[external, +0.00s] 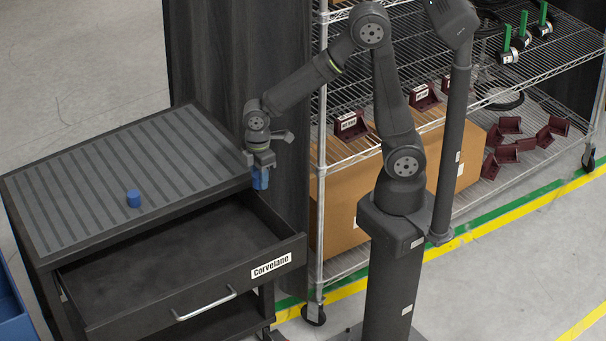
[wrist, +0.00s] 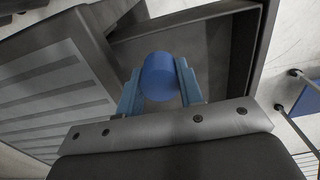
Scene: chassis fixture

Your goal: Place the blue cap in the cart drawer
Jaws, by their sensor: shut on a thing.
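A blue cap (wrist: 159,76), a short cylinder, sits between the two light-blue fingers of my gripper (wrist: 158,88) in the wrist view. My gripper is shut on it. In the external view my gripper (external: 260,180) points down by the right edge of the cart top, over the far end of the drawer; the held cap is hard to tell from the fingers there. The cart drawer (external: 165,262) is pulled open and its visible floor is empty. It also shows beneath the cap in the wrist view (wrist: 215,50). A second blue cap (external: 133,198) stands on the ribbed cart top.
The cart top (external: 90,185) is otherwise clear. The drawer front (external: 215,300) has a metal handle and a "Corvelane" label. A wire shelf rack (external: 320,200) with cardboard boxes (external: 335,195) and dark red brackets stands to the right. A blue bin (external: 12,315) shows at lower left.

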